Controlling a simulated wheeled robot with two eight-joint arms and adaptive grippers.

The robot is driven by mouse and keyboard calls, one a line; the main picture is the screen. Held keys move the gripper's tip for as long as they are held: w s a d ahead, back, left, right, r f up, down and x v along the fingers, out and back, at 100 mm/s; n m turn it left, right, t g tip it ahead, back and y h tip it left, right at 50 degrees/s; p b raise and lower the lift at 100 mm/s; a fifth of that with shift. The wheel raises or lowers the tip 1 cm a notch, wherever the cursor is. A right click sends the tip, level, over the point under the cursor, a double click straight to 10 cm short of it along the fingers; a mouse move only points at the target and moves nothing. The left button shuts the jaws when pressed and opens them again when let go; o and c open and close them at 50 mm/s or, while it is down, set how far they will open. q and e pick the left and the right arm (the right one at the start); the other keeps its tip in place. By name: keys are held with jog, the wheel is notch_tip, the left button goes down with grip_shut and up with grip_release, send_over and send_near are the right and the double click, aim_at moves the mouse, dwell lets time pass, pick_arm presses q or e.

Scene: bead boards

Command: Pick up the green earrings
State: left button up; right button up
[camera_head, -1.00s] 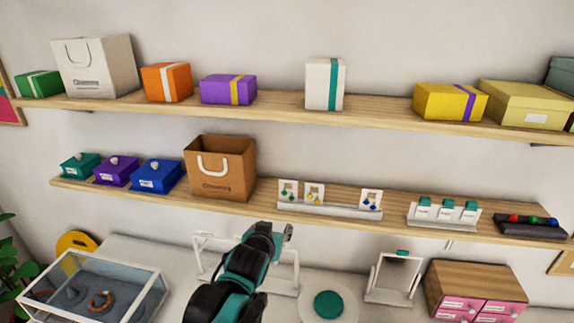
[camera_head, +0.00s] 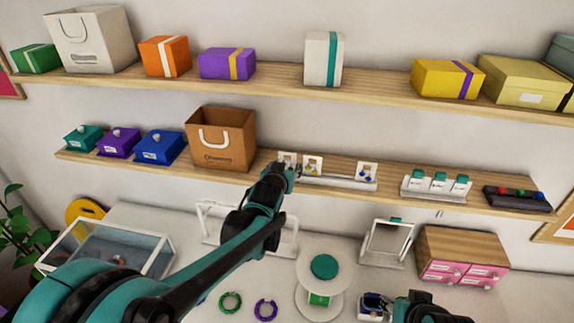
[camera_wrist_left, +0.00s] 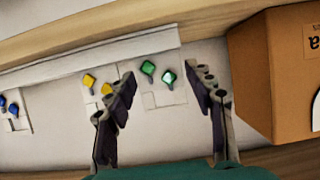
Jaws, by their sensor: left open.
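The green earrings (camera_wrist_left: 157,72) hang on a white card on the middle shelf's display strip, one stone beside the other. In the head view their card (camera_head: 288,157) is partly hidden behind my left gripper (camera_head: 281,170). In the left wrist view the open left gripper (camera_wrist_left: 165,82) has one finger on each side of the green pair, with nothing held between them. I cannot tell how far the fingertips are from the card. A dark part of my right arm shows at the bottom right of the head view, and its jaws cannot be made out.
Yellow earrings (camera_wrist_left: 97,84) hang close beside the left finger, and blue earrings (camera_wrist_left: 8,106) hang farther along. A brown paper bag (camera_head: 222,140) stands close on the other side. The upper shelf (camera_head: 280,102) holds boxes above.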

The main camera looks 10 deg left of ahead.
pick_arm(q)
jog(key=shift+w+f, duration=0.15)
jog(key=shift+w, duration=0.05)
jog(key=shift+s, duration=0.1)
jog(key=c, duration=0.4)
jog(key=shift+c, duration=0.2)
